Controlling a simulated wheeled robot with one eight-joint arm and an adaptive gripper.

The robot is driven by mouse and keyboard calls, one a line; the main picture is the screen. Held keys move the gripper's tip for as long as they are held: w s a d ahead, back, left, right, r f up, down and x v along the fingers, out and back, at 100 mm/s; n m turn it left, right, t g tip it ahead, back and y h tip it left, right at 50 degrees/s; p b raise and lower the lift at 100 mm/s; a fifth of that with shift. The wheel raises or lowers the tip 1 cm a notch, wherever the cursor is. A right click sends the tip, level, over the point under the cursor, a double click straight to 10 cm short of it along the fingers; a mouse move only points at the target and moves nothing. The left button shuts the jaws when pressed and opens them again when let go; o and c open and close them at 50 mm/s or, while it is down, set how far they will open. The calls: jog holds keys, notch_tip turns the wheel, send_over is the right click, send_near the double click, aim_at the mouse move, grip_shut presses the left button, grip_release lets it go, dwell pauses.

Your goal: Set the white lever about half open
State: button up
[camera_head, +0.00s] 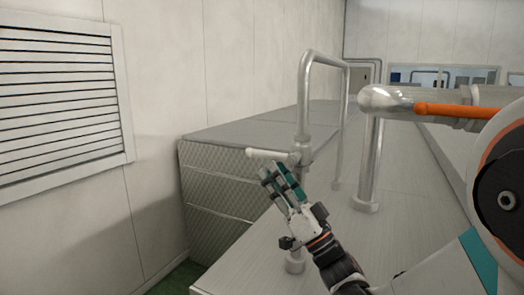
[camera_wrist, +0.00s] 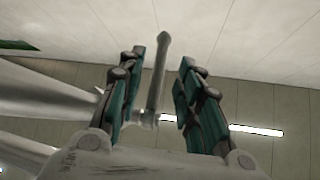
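The white lever (camera_head: 268,154) sticks out to the left, close to level, from a fitting on a grey upright pipe in the head view. In the wrist view the lever (camera_wrist: 157,75) stands between my two teal-padded fingers, nearer the left one. My gripper (camera_head: 279,177) is just below the lever in the head view, its fingers pointing up toward it. In the wrist view my gripper (camera_wrist: 163,90) is open, with a gap to the right of the lever. I cannot tell whether the left finger touches the lever.
The bent grey pipe (camera_head: 303,95) rises from a pale worktop (camera_head: 335,225). A thicker upright pipe (camera_head: 370,165) stands to its right. A grey-topped block with patterned sides (camera_head: 222,193) is behind, at the left. A louvred vent (camera_head: 60,105) is on the left wall.

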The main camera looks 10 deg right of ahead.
aim_at(262, 155)
jog(key=p+x, duration=0.1)
jog(key=x, duration=0.5)
jog(key=shift+r, duration=0.1)
grip_shut()
